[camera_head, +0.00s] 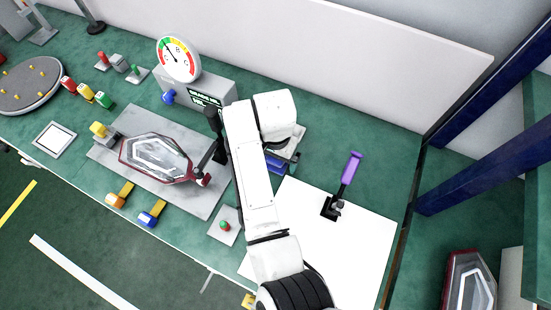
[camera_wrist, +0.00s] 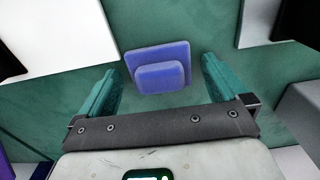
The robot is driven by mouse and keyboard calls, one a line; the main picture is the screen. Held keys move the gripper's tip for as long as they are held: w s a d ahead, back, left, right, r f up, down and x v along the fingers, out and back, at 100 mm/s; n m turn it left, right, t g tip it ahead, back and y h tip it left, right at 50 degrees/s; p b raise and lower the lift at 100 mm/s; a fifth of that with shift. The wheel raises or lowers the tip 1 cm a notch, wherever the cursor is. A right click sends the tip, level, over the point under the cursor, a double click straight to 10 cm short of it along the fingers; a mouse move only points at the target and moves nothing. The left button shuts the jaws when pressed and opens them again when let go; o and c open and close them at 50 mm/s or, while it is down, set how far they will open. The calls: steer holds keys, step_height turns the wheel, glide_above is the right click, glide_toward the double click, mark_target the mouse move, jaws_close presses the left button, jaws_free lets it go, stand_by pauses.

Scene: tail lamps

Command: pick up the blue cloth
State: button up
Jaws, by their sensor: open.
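The blue cloth (camera_wrist: 158,52) lies on the green bench top in the wrist view, a flat blue-violet square with a smaller, thicker folded piece (camera_wrist: 160,77) on its near side. My gripper (camera_wrist: 162,66) is open, with one teal finger to the left of the cloth and one to the right. Neither finger appears to touch it. How far the fingertips are above the bench I cannot tell. In the head view the cloth (camera_head: 275,165) shows only partly beside my arm, and my gripper's fingers are largely hidden there.
A white sheet (camera_head: 340,250) with a purple-handled clamp (camera_head: 348,170) lies to the right. A tail lamp (camera_head: 160,158) sits on a grey plate to the left. A grey box with a dial gauge (camera_head: 178,58) stands behind. Bare green bench lies behind the clamp.

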steer(key=shift+c, duration=0.5)
steer(key=c, duration=1)
steer(key=shift+o, duration=0.2)
steer(key=shift+r, duration=0.65)
steer(key=s+d+r+p, duration=0.3)
steer(key=s+r+p, duration=0.6)
steer(key=s+r, duration=0.2)
steer(key=shift+s+r, duration=0.35)
steer(key=shift+s, duration=0.95)
